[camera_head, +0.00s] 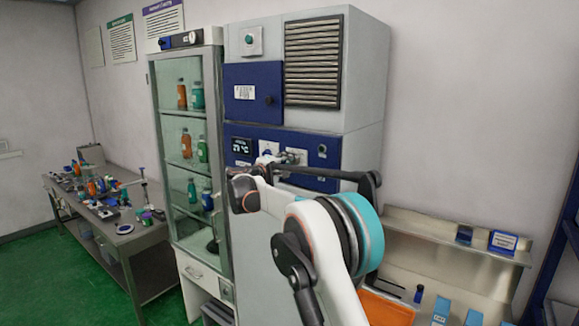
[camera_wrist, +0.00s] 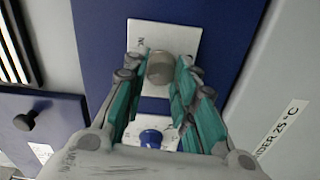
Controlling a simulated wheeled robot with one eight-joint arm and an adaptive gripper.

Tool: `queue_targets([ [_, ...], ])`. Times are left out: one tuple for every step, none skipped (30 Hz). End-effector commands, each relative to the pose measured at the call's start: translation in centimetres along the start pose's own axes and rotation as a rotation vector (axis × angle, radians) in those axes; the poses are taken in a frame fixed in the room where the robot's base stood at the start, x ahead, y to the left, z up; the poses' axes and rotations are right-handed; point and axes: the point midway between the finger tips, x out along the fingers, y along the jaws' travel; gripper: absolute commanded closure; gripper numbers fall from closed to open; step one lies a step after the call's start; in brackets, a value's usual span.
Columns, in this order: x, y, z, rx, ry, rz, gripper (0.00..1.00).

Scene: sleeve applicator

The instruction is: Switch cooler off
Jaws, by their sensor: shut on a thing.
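The cooler (camera_head: 360,70) is a tall grey cabinet with dark blue panels, seen in the head view. Its control strip has a lit temperature display (camera_head: 241,147), a blue knob on a white plate (camera_wrist: 150,138) and a second white plate (camera_wrist: 185,42) carrying a round grey-brown knob (camera_wrist: 160,69). My gripper (camera_wrist: 160,80) has its green-padded fingers on both sides of the grey-brown knob and is shut on it. The plate's small lettering is too unclear to read for certain. In the head view my gripper (camera_head: 285,158) partly hides this plate.
A blue door with a knob (camera_head: 254,93) and a vent (camera_head: 313,62) are above the strip. A glass-door cabinet with bottles (camera_head: 182,125) stands close on the left. A cluttered table (camera_head: 140,243) is farther left. A shelf (camera_head: 440,233) with small boxes is at the right.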

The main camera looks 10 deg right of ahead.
Motion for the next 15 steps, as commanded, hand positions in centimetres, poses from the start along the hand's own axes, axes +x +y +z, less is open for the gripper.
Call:
queue_targets([
  [-0.05,-0.14,-0.06,-0.041,0.002,0.0,0.98],
  [-0.05,-0.13,-0.06,-0.068,0.002,0.0,0.98],
  [-0.05,-0.13,-0.06,-0.104,0.002,0.0,0.98],
  [-0.05,-0.13,-0.06,-0.129,0.002,0.0,0.98],
  [-0.05,-0.13,-0.06,-0.154,0.002,0.0,0.98],
  [-0.05,-0.13,-0.06,-0.186,0.002,0.0,0.98],
  [-0.05,-0.13,-0.06,-0.21,0.002,0.0,0.98],
  [-0.05,-0.14,-0.06,-0.233,0.002,0.0,0.98],
  [-0.05,-0.14,-0.06,-0.261,0.002,0.0,0.98],
  [-0.05,-0.14,-0.06,-0.28,0.002,0.0,0.98],
  [-0.05,-0.14,-0.05,-0.3,0.002,0.0,0.98],
  [-0.05,-0.15,-0.05,-0.324,0.002,0.0,0.98],
  [-0.05,-0.15,-0.05,-0.339,0.002,0.0,0.98],
  [-0.05,-0.15,-0.05,-0.356,0.002,0.0,0.98],
  [-0.05,-0.15,-0.05,-0.374,0.002,0.0,0.98],
])
